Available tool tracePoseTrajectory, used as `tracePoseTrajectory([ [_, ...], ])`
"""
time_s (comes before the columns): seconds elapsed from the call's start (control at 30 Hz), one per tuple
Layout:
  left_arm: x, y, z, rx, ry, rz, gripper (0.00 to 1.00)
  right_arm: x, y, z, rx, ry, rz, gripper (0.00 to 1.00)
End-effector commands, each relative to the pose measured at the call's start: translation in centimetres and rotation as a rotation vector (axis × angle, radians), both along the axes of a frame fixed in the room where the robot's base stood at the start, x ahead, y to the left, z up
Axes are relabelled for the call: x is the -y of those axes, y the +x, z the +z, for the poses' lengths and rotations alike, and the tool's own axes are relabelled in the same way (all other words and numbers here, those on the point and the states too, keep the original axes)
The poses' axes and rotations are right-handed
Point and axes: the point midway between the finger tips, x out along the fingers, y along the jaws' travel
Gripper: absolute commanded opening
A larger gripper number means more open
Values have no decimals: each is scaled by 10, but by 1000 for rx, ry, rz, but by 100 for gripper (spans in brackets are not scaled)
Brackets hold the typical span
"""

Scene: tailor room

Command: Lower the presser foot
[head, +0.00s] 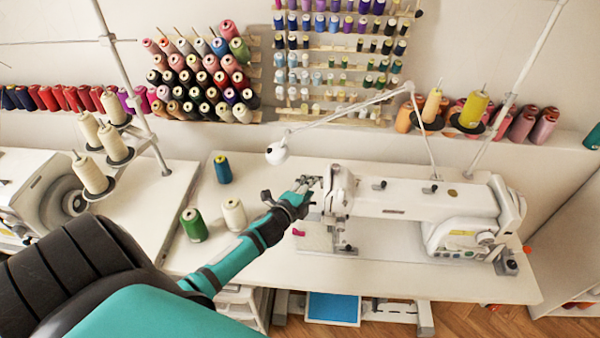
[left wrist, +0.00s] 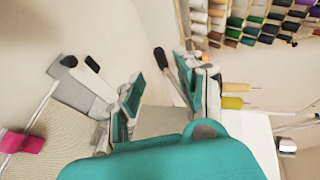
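The white sewing machine (head: 420,200) stands on a white table, with its needle head (head: 338,190) at the left end. My left gripper (head: 312,183) is close to the left side of that head, level with its upper part. In the left wrist view the gripper (left wrist: 158,70) is open, with two teal and grey fingers apart. A thin lever with a dark knob (left wrist: 160,57) shows between the fingers; I cannot tell whether either finger touches it. The presser foot is too small to make out under the head (head: 342,246). My right gripper is not in view.
Green (head: 194,224), cream (head: 234,214) and blue (head: 222,168) thread spools stand on the table left of the machine. A white lamp (head: 278,152) hangs behind the gripper. Another machine (head: 30,190) is at far left. The table's front is clear.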

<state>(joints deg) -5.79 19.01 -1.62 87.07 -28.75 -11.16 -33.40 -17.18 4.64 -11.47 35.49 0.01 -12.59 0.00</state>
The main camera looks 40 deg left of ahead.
Motion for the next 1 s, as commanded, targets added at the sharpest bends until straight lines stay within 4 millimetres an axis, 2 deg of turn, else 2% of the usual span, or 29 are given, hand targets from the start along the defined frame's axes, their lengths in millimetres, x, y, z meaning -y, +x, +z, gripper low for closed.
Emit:
tracePoseTrajectory([
  [0.1,4,-26,6,-3,0,-2,37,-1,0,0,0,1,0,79],
  [0.3,7,-50,14,-2,0,0,37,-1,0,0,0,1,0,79],
  [0.47,8,-56,16,-1,0,0,37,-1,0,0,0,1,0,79],
  [1.0,9,-56,16,-3,-8,5,37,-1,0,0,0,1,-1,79],
])
